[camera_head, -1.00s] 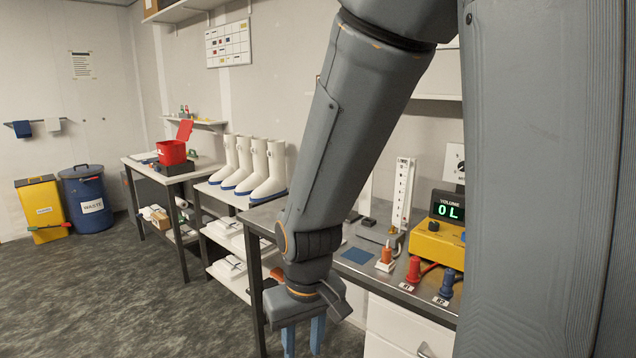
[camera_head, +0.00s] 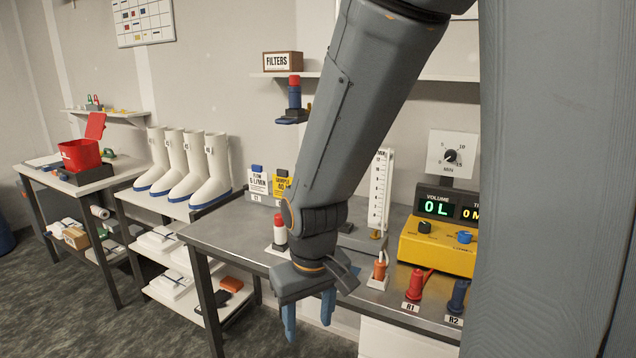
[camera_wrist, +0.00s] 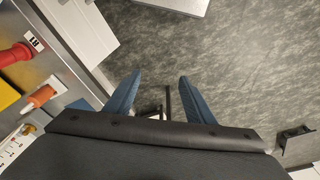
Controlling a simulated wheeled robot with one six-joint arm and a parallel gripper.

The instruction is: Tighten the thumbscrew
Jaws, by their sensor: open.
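I cannot make out with certainty which part is the thumbscrew. A small brass-coloured knob (camera_head: 376,235) shows at the foot of the upright white flow scale (camera_head: 380,190) on the bench, right of my arm; it is too small to tell whether it is a screw. My gripper (camera_head: 308,322) hangs fingers down at the bench's front edge, apart from these things. Its two blue fingers are spread with nothing between them; in the wrist view the gripper (camera_wrist: 158,82) is over the floor. My forearm hides part of the bench.
On the bench (camera_head: 225,232) stand an orange fitting (camera_head: 379,268), a red connector R1 (camera_head: 416,285), a blue connector R2 (camera_head: 457,297) and a yellow meter box (camera_head: 435,248). White boots (camera_head: 215,170) stand on the left rack.

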